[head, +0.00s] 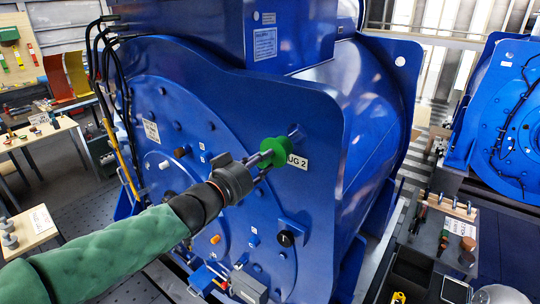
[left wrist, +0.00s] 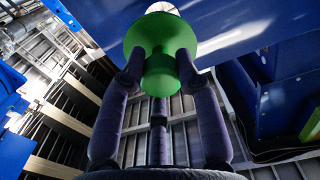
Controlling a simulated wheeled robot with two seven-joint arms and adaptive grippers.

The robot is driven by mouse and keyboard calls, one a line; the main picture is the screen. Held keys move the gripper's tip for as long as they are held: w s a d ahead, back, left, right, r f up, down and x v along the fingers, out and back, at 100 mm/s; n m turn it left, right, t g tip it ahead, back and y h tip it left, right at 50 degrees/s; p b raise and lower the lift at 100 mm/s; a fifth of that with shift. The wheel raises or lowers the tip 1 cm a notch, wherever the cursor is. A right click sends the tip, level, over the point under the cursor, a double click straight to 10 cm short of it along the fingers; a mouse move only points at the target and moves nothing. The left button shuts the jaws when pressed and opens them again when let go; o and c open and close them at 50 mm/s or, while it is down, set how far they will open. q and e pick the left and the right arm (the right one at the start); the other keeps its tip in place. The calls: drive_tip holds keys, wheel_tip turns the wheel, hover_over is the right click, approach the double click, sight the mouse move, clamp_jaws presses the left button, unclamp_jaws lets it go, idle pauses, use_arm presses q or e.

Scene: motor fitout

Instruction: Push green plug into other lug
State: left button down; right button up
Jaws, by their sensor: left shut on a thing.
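The green plug (head: 274,151) is a round flanged piece. It is at the upper right of the blue motor's front face, beside a white label (head: 298,162) reading "UG 2", whose left end is hidden. My left gripper (head: 262,161) is shut on the plug. In the left wrist view the fingers close around the narrower rear part of the green plug (left wrist: 160,68), with the wide flange beyond them. A pale round part (left wrist: 162,8) shows past the flange. The lug behind the plug is mostly hidden, so I cannot tell whether the plug is seated. My right gripper is not in view.
The blue motor (head: 190,90) fills the middle. A black knob (head: 287,239) and an orange piece (head: 215,240) sit lower on its face. Black cables (head: 105,75) hang at its left. A dark bench (head: 435,240) with small parts stands at right, wooden tables (head: 35,142) at left.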

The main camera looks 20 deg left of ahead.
use_arm(q)
drive_tip(key=shift+s+a+r, duration=0.1)
drive_tip(key=shift+s+r, duration=0.05)
drive_tip(key=shift+b+x, duration=0.3)
drive_tip(key=shift+x, duration=2.05)
drive_tip(key=shift+r, duration=0.1)
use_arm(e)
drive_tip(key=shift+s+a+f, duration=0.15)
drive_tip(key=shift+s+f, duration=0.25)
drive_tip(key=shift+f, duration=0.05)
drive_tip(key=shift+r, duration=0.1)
use_arm(q)
drive_tip(key=x, duration=0.6)
idle(2.2)
